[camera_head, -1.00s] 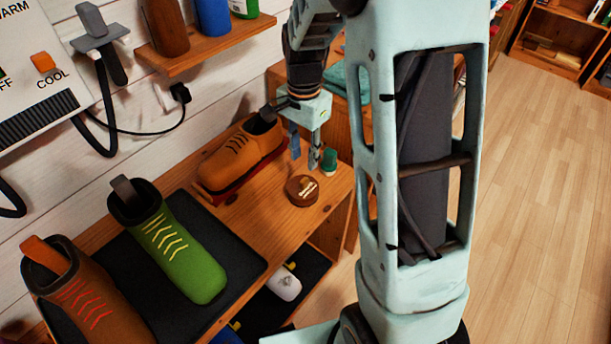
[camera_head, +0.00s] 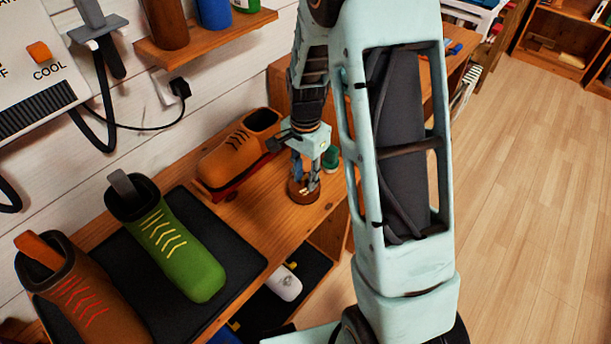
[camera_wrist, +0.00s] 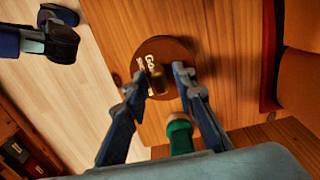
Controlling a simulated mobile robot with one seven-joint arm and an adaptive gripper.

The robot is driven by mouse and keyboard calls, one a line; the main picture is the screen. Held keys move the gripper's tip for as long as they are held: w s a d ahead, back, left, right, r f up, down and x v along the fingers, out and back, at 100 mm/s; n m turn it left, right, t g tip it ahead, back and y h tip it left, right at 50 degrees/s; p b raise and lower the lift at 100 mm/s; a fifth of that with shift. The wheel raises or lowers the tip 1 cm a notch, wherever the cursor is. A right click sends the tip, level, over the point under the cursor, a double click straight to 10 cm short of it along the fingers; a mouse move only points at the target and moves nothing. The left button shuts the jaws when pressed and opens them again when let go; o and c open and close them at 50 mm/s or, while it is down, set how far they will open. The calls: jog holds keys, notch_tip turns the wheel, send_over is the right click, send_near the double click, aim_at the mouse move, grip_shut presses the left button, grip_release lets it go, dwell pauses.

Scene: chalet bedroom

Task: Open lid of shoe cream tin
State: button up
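The shoe cream tin (camera_head: 296,195) is a round brown tin on the wooden bench top, partly hidden by my gripper in the head view. In the wrist view its lid (camera_wrist: 178,52) shows white lettering and a small brass-coloured knob (camera_wrist: 157,82). My gripper (camera_head: 307,184) points down over the tin. In the wrist view my gripper (camera_wrist: 158,73) is open, with its fingertips apart on either side of the knob. I cannot tell whether a fingertip touches it. The lid appears to be on the tin.
A green shoe (camera_head: 175,245) and a brown shoe (camera_head: 85,295) rest on a black mat (camera_head: 250,262). Bare wood lies in front of the tin.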

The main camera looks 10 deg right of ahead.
grip_shut()
